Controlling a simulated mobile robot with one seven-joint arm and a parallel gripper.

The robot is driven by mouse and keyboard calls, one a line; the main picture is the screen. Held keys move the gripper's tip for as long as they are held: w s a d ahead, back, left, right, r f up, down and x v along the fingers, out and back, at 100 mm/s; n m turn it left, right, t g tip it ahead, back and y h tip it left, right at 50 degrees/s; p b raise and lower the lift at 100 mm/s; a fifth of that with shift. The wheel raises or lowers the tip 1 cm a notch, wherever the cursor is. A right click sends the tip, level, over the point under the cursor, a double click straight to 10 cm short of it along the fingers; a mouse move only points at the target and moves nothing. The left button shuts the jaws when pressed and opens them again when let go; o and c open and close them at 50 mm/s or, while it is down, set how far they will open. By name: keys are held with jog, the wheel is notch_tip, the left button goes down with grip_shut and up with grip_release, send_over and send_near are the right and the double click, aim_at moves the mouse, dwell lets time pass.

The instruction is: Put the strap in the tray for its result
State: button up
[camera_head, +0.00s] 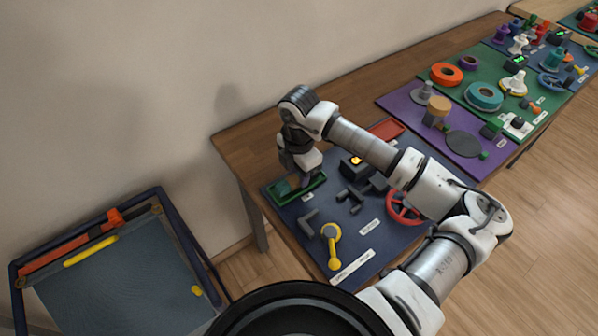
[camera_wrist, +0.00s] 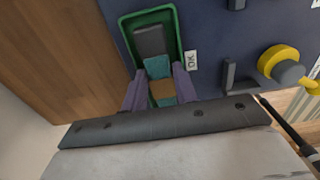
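The strap (camera_wrist: 158,68) shows in the wrist view as a short banded piece, with a teal part and a brown part nearest my gripper. A dark grey part lies beyond it, and I cannot tell whether it belongs to the strap. The green tray (camera_wrist: 125,40) has an "OK" label (camera_wrist: 191,60) beside it. The green tray (camera_head: 322,180) is also at the mat's left edge in the head view. My gripper (camera_wrist: 160,72) points down at the tray, its two purple fingers closed against the strap's sides. The strap's near end is hidden by the gripper body.
A red tray (camera_head: 386,130) lies behind my arm. A yellow-handled crank (camera_head: 331,240), dark brackets and a red wheel (camera_head: 404,208) stand on the blue mat. A purple mat (camera_head: 470,160) with spools lies to the right. A framed blue panel (camera_head: 120,285) stands left of the table.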

jog(key=o, duration=0.4)
